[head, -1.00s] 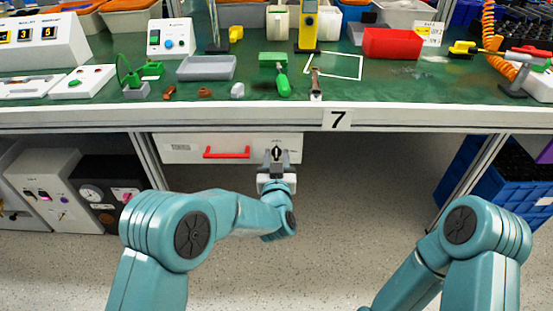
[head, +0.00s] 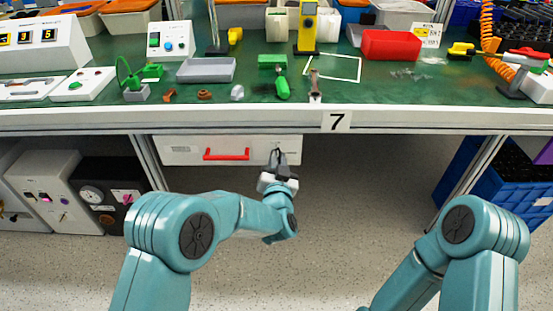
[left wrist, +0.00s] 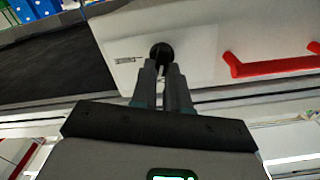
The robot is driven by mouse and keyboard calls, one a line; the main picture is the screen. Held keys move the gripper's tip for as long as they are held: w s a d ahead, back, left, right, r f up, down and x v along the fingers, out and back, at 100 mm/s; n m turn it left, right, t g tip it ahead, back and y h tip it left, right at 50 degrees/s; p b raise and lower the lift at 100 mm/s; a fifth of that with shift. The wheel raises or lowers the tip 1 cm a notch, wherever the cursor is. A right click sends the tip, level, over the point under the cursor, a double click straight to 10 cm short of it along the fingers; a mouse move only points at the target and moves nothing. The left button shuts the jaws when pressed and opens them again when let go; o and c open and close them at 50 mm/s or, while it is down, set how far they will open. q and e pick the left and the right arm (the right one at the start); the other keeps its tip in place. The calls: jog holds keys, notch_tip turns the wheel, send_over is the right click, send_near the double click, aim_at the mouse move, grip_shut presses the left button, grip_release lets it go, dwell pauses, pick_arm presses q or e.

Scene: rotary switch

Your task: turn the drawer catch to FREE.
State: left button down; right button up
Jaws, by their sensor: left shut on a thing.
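The white drawer (head: 185,150) hangs under the bench and has a red handle (head: 227,154). The drawer catch, a black round knob (left wrist: 161,52), is on the drawer front, to the left of the red handle (left wrist: 272,66) in the left wrist view. My left gripper (head: 277,156) is at the catch, its fingers (left wrist: 162,70) shut on the knob. The fingers hide part of the knob, and I cannot read which mark it points to. My right gripper is not in view; only my right arm shows at the lower right.
Grey and black boxes (head: 108,195) stand at the left below the bench. Blue crates (head: 505,185) stand at the right. The floor under the bench's middle is clear.

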pick_arm(q)
jog(key=shift+d+f+m+p, duration=0.15)
jog(key=shift+m+p, duration=0.4)
jog(key=shift+m, duration=1.75)
jog(key=shift+d+f+m+p, duration=0.15)
jog(key=shift+m+p, duration=0.4)
jog(key=shift+m, duration=1.75)
jog(key=shift+d+f+m+p, duration=0.1)
jog(key=shift+f+m+p, duration=0.3)
jog(key=shift+m, duration=1.9)
jog(key=shift+r, duration=0.15)
jog(key=c, duration=1.1)
grip_release()
jog(key=shift+s, duration=0.1)
